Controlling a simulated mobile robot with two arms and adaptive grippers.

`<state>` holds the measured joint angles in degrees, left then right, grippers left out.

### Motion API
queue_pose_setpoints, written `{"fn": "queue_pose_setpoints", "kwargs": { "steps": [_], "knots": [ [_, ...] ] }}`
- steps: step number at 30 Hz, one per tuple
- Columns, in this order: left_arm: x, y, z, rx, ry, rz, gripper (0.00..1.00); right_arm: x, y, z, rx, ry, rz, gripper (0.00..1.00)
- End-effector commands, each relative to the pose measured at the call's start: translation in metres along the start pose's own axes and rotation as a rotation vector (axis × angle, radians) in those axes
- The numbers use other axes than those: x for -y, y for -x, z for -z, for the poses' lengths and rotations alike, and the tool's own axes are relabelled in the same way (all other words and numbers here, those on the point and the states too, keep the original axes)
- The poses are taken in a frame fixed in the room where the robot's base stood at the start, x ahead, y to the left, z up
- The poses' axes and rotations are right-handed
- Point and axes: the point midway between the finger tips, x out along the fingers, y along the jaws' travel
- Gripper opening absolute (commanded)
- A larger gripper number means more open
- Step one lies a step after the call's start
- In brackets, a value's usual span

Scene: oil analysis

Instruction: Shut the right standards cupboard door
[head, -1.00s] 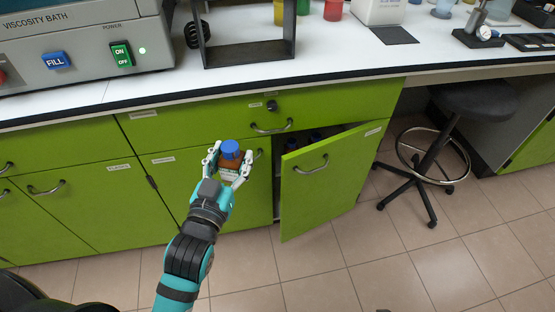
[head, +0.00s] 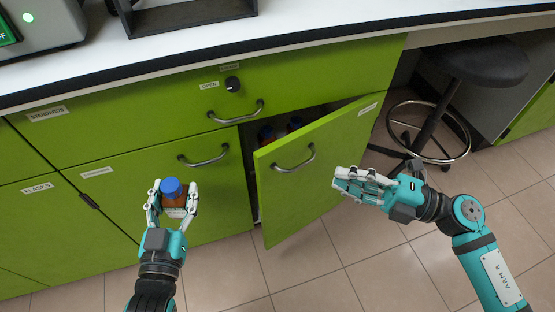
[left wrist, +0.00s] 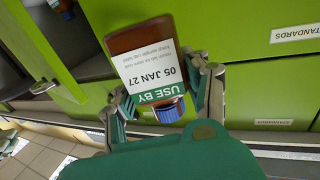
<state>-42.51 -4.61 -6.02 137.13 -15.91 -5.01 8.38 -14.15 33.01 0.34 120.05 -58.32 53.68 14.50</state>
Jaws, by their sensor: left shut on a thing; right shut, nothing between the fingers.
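The right standards cupboard door (head: 320,164) is green with a curved metal handle (head: 294,160) and stands partly open, hinged on its right side. Dark bottles with blue caps (head: 281,131) show in the gap behind it. My left gripper (head: 172,202) is shut on a brown bottle (head: 173,198) with a blue cap, in front of the closed left door. In the left wrist view the bottle (left wrist: 144,52) has a label reading "USE BY 05 JAN 27". My right gripper (head: 342,180) is shut and empty, just right of the open door's outer face.
A drawer (head: 225,95) with a lock and handle is closed above the doors. The white worktop (head: 250,37) runs above it. A black stool (head: 455,95) stands right of the open door. Tiled floor (head: 355,265) is free in front.

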Motion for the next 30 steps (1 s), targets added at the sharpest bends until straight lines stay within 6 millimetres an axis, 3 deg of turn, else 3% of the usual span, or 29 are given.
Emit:
{"fn": "queue_pose_setpoints", "kwargs": {
  "steps": [3,8,23,30],
  "knots": [
    [0.0,0.004,-0.009,-0.002,0.0,0.0,0.09,0.013,0.003,0.019,-0.099,0.057,0.08,0.0],
    [0.0,0.005,-0.01,-0.003,0.0,0.0,0.09,0.017,-0.003,0.027,-0.138,0.077,0.111,0.0],
    [0.0,0.005,-0.022,-0.003,0.0,0.0,0.09,0.026,-0.099,0.04,-0.136,0.077,0.103,0.0],
    [0.0,0.005,-0.031,-0.003,0.0,0.0,0.09,0.028,-0.121,0.018,-0.134,0.075,0.107,0.0]
  ]
}}
